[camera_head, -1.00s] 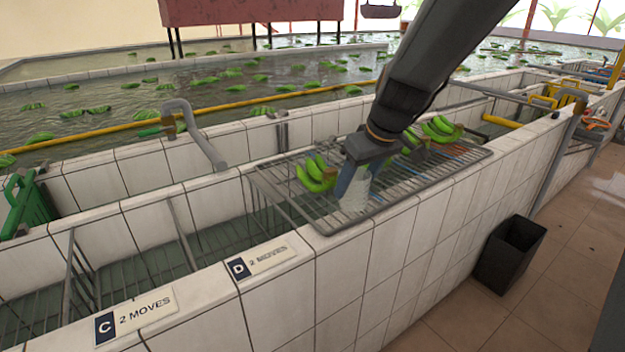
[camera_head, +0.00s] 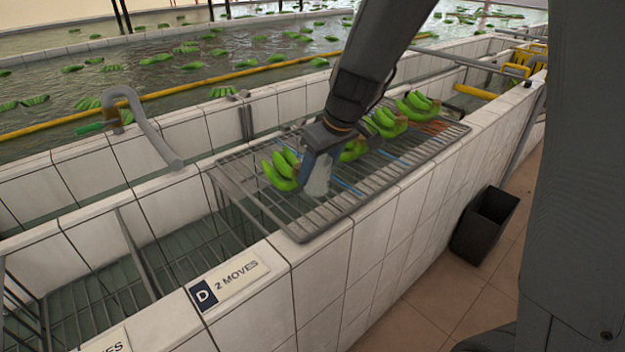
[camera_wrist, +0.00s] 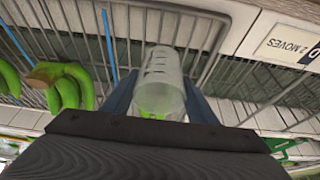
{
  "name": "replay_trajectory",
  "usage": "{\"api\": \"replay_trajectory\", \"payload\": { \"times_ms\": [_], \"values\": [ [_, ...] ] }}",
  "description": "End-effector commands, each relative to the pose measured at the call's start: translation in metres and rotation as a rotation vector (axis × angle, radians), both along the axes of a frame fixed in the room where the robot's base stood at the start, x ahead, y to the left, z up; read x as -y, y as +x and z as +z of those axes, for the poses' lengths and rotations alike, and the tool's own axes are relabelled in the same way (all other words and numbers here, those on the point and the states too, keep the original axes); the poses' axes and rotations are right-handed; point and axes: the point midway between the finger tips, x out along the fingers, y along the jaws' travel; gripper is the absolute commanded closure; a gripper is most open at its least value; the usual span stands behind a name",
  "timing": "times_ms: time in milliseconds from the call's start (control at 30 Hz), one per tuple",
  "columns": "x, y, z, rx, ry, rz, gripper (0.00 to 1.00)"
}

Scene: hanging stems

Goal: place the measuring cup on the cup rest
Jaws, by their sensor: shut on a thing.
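A clear measuring cup (camera_wrist: 163,70) with dark marks on its side is between the fingers of my gripper (camera_head: 314,176). In the head view the pale cup (camera_head: 318,181) shows low between the blue-grey fingers, over the front left part of the wire rack (camera_head: 306,236). In the wrist view the fingers close on both sides of the cup, and green shows through its wall. I cannot tell whether the cup touches the rack. No separate cup rest can be picked out with certainty.
Green banana bunches (camera_head: 281,170) lie on the rack just left of and behind my gripper, with more (camera_head: 414,105) farther right. A bent grey pipe (camera_head: 150,130) stands left. The tiled wall (camera_head: 372,235) carries a "D 2 MOVES" sign (camera_head: 228,281). A black bin (camera_head: 485,225) stands on the floor.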

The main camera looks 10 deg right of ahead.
Motion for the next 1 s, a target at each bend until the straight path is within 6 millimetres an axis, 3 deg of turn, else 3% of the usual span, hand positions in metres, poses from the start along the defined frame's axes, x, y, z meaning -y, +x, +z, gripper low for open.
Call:
{"api": "replay_trajectory", "payload": {
  "times_ms": [400, 867, 900, 1000],
  "values": [
    [0.001, 0.000, -0.045, -0.001, 0.000, -0.001, 0.69],
    [0.001, 0.001, -0.049, 0.001, 0.000, 0.000, 0.69],
    [0.001, 0.001, -0.049, 0.001, 0.000, 0.000, 0.42],
    [0.001, 0.001, -0.048, 0.001, 0.000, 0.000, 0.29]
  ]
}}
